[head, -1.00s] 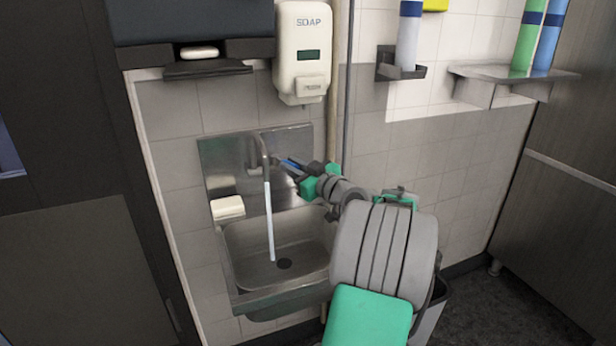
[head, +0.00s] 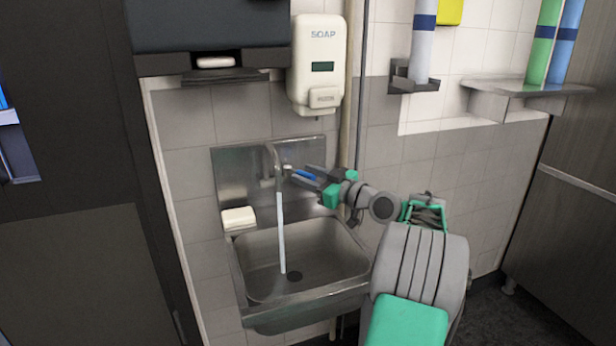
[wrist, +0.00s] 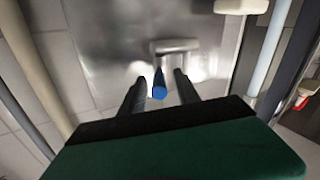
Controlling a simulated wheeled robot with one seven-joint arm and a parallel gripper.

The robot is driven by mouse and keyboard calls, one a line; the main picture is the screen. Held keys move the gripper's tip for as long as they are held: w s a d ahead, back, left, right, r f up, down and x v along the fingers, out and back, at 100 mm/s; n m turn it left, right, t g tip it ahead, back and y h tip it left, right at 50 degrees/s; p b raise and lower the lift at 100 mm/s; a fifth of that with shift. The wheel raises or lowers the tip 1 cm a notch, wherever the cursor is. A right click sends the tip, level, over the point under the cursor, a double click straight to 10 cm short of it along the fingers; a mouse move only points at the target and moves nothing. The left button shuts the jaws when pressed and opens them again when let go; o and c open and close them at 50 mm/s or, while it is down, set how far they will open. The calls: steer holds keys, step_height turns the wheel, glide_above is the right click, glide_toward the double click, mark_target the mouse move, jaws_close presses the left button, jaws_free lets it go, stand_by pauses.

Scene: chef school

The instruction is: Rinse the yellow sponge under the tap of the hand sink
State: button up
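The hand sink (head: 350,262) is a steel basin on the tiled wall. Its tap (head: 270,165) is running, and a straight stream of water (head: 281,235) falls into the basin near the drain. A pale cream block (head: 238,218) lies on the sink's left rim; I cannot tell if it is the sponge. No clearly yellow sponge shows in the sink or gripper. My gripper (head: 301,178) is right of the tap. In the wrist view its two dark fingers (wrist: 159,92) are apart, with the blue-ended tap lever (wrist: 159,91) between them. Contact cannot be told.
A soap dispenser (head: 318,65) hangs above the sink. A dark dispenser (head: 208,35) is to its left. A steel shelf (head: 525,88) holds coloured tubes at right. A pipe runs down right of the sink.

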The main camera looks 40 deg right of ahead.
steer(key=v, duration=0.8)
steer(key=shift+w, duration=0.1)
